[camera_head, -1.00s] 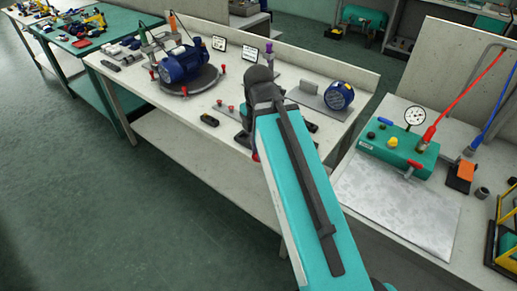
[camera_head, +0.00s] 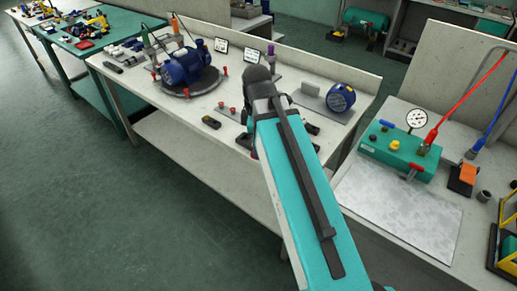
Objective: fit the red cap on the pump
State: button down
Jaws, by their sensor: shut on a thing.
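The blue pump (camera_head: 183,67) lies on a dark round plate (camera_head: 205,86) on the left part of the pale bench. Small red caps stand around the plate's rim, one at its right side (camera_head: 225,71). Two more red caps (camera_head: 226,108) sit on a small plate nearer the middle of the bench. My gripper (camera_head: 247,147) is low over the bench to the right of these, mostly hidden behind my own arm. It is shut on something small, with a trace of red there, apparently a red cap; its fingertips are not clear.
A second blue round motor (camera_head: 340,97) stands at the bench's right end. A small dark block (camera_head: 211,122) lies near the front edge. A green box with a gauge (camera_head: 400,152) is on the right bench.

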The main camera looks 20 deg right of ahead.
jog(key=m, duration=0.1)
jog(key=w+m, duration=0.1)
jog(key=m, duration=0.2)
jog(key=shift+w+f, duration=0.15)
jog(key=shift+w, duration=0.2)
jog(key=w+m, duration=0.1)
jog(key=m, duration=0.2)
jog(key=w+m, duration=0.1)
jog(key=m, duration=0.3)
jog(key=w+m, duration=0.1)
jog(key=m, duration=0.2)
jog(key=shift+w+a+f, duration=0.2)
jog(key=shift+a+f, duration=0.1)
jog(key=shift+f, duration=0.1)
